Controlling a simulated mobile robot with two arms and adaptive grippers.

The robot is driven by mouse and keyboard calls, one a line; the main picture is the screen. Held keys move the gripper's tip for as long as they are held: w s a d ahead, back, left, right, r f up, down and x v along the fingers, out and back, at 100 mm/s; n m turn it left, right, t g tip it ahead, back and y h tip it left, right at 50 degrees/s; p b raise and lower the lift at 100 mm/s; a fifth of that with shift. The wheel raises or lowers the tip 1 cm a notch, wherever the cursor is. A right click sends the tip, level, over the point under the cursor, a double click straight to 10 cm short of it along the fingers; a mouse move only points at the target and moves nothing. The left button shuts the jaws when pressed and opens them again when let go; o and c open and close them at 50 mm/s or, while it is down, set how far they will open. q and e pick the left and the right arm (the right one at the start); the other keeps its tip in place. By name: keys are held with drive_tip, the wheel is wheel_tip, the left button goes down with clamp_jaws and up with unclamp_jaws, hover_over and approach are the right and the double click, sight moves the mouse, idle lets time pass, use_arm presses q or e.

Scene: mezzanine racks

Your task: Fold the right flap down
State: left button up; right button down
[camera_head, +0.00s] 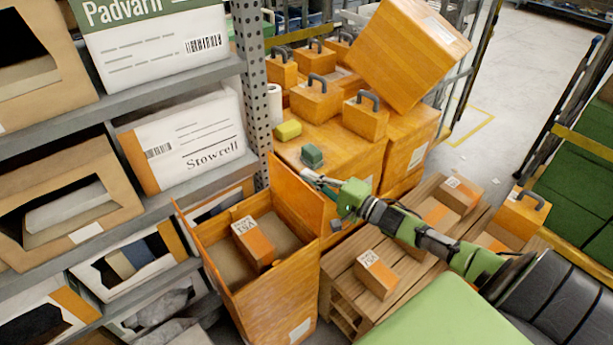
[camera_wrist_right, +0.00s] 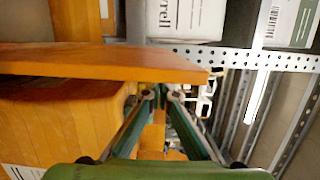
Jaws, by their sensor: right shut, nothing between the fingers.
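An open orange carton (camera_head: 262,303) stands at the rack's foot, with a small orange-and-white box (camera_head: 252,243) inside. Its right flap (camera_head: 297,196) stands up along the right side. A narrow flap (camera_head: 188,232) stands at the left. My right gripper (camera_head: 308,176) is shut and empty, at the upper edge of the right flap. In the right wrist view, the fingertips (camera_wrist_right: 161,91) are close beside the orange panel (camera_wrist_right: 105,61), which looks like that flap; I cannot tell whether they touch. My left gripper is not in view.
A grey rack (camera_head: 120,95) with cartons stands at the left. Large orange boxes (camera_head: 335,150), topped by handled cases (camera_head: 316,100), stand behind the carton. A wooden pallet (camera_head: 345,285) carrying small boxes (camera_head: 377,274) lies right, under my right arm.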

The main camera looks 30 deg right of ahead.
drive_tip(key=shift+s+a, duration=0.1)
drive_tip(key=shift+a, duration=0.55)
drive_tip(key=shift+a+r, duration=0.1)
drive_tip(key=shift+r, duration=0.05)
